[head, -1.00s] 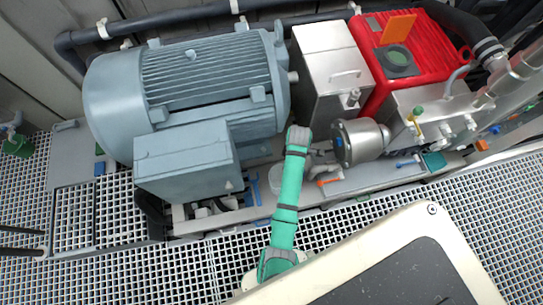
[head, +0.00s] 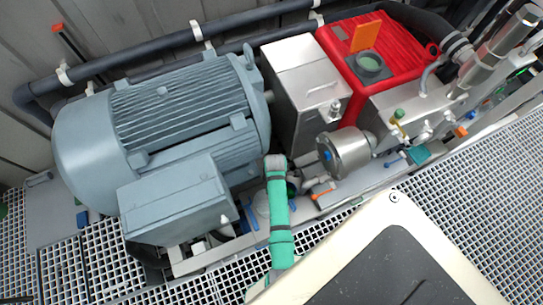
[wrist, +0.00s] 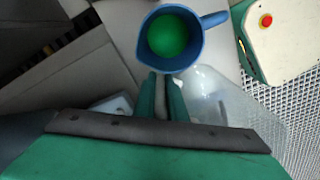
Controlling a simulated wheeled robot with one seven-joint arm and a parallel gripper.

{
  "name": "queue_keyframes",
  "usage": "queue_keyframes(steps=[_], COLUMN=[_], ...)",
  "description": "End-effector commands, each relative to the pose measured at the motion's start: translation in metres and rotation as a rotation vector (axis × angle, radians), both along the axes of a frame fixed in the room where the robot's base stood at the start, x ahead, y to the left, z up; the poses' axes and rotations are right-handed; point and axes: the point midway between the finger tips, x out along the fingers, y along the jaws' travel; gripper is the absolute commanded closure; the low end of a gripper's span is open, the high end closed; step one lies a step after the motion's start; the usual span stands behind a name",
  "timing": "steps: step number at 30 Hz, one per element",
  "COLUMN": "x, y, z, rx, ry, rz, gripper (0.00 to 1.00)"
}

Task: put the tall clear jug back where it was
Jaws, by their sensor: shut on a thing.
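In the wrist view my gripper (wrist: 164,80) points away with its two green fingers close together. A large see-through vessel, the clear jug (wrist: 225,108), lies just right of the fingers and moves partly behind the dark gripper body; its outline is faint. The fingers are shut at its left edge, probably on its handle, though the grip itself is hard to make out. A blue jug (wrist: 145,42) with a green inside and a handle at right is just beyond the fingertips. I cannot make out the clear jug or the gripper in the head view.
A grey motor (head: 190,110), a steel box (head: 305,85) and a red unit (head: 385,60) fill the skid. A steel cylinder (head: 350,152) sits right of my green arm. White grating (head: 490,190) lies at the right. Orange and blue valve handles sit low along the skid.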

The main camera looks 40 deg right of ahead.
Motion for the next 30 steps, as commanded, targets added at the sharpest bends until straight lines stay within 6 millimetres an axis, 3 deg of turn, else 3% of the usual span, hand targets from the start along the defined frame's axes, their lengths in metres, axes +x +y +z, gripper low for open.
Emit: queue_keyframes(steps=[9, 22, 23, 24, 30], x=[0.004, 0.004, 0.004, 0.004, 0.002], y=[0.008, 0.007, 0.007, 0.007, 0.004], z=[-0.038, -0.044, -0.044, -0.043, -0.043], rx=[0.002, 0.001, 0.0, 0.0, 0.0], ry=[0.0, 0.0, 0.0, 0.0, 0.0], rz=[0.018, 0.018, 0.018, 0.017, 0.01], gripper=[1.0, 1.0, 0.82, 0.73, 0.71])
